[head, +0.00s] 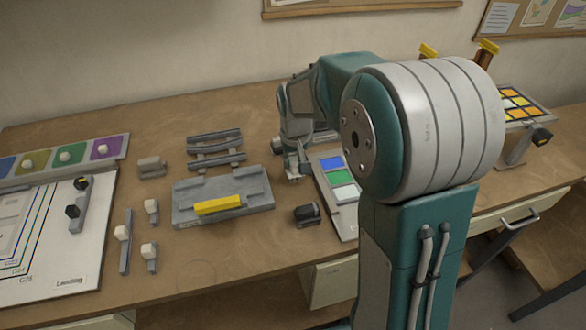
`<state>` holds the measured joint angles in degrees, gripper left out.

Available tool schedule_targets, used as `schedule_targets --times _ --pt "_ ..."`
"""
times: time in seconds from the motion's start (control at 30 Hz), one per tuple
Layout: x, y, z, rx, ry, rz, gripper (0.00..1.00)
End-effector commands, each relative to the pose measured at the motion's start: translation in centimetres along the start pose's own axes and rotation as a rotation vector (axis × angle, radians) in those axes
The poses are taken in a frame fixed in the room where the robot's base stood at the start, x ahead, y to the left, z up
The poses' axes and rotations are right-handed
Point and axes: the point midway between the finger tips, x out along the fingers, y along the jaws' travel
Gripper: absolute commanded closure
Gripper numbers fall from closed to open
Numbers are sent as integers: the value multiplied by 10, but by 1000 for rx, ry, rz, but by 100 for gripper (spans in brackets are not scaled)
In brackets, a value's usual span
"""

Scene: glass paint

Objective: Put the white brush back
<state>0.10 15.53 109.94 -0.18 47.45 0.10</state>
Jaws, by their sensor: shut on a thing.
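My gripper (294,172) points down at the back middle of the table, between the grey holder block and the colour palette. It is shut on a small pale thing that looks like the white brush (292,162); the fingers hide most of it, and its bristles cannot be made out. The palette (340,178) with blue, green and white patches lies just right of the gripper, partly hidden by my arm. Several white-headed tools, one of them at the front left (122,235), lie or stand on the table left of the holder block.
A grey holder block (245,200) with a yellow bar (218,205) stands left of the gripper. A grey rack (215,150) is behind it. A small black block (307,214) lies in front. A white board (40,235) and coloured pads (65,168) fill the left side.

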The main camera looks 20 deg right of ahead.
Motion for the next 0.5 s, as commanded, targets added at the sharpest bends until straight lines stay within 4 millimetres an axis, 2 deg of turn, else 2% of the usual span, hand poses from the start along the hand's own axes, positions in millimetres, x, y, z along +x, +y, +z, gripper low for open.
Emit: schedule_targets --times 0.1,0.2,0.5 --pt "21 -2 3 -1 -5 1 100" --pt "31 -2 4 -1 -2 1 100" --pt "33 -2 4 -1 -1 0 100"
